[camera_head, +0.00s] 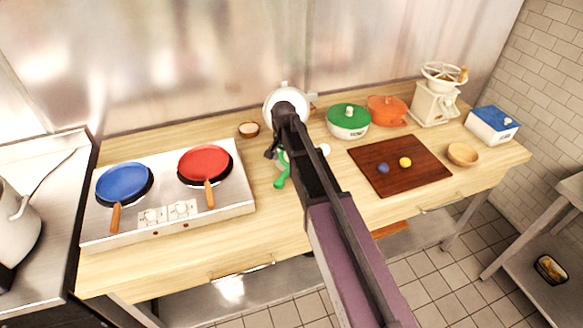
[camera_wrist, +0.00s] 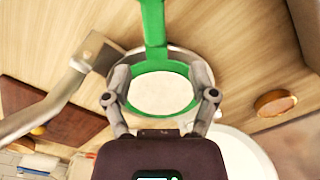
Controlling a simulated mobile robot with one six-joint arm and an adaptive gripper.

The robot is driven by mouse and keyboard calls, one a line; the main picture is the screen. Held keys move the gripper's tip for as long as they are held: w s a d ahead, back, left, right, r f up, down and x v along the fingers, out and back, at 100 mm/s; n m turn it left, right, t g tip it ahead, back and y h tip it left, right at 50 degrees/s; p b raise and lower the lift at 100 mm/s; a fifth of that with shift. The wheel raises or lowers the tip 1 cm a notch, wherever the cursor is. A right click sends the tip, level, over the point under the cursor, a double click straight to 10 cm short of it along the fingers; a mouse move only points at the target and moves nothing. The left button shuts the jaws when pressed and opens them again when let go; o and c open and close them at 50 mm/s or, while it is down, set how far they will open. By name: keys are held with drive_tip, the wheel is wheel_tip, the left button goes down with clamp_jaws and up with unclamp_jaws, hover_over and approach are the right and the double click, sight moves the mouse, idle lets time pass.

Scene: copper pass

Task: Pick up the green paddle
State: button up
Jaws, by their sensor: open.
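The green paddle shows in the wrist view as a green ring around a pale face (camera_wrist: 163,92), with its broad green handle (camera_wrist: 153,22) running to the top edge. A grey metallic rim (camera_wrist: 207,66) shows around the green ring. My gripper (camera_wrist: 162,80) is open above the paddle, one finger on each side of the ring. Whether the fingers touch it, I cannot tell.
A metal tool (camera_wrist: 72,85) lies left of the paddle in the wrist view. A small brown bowl (camera_head: 248,129) and a white round vessel (camera_head: 274,97) stand behind. The stove (camera_head: 235,190) with two pans is left; a dark board (camera_head: 431,170) with two balls is right.

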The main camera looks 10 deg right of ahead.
sight(287, 169)
drive_tip(key=shift+f, duration=0.1)
drive_tip(key=f+b, duration=0.3)
drive_tip(key=shift+d+f, duration=0.2)
drive_tip(key=shift+d, duration=0.2)
drive_tip(key=shift+f+b, duration=0.85)
drive_tip(key=shift+b, duration=0.3)
drive_tip(key=shift+c, duration=0.2)
clamp_jaws()
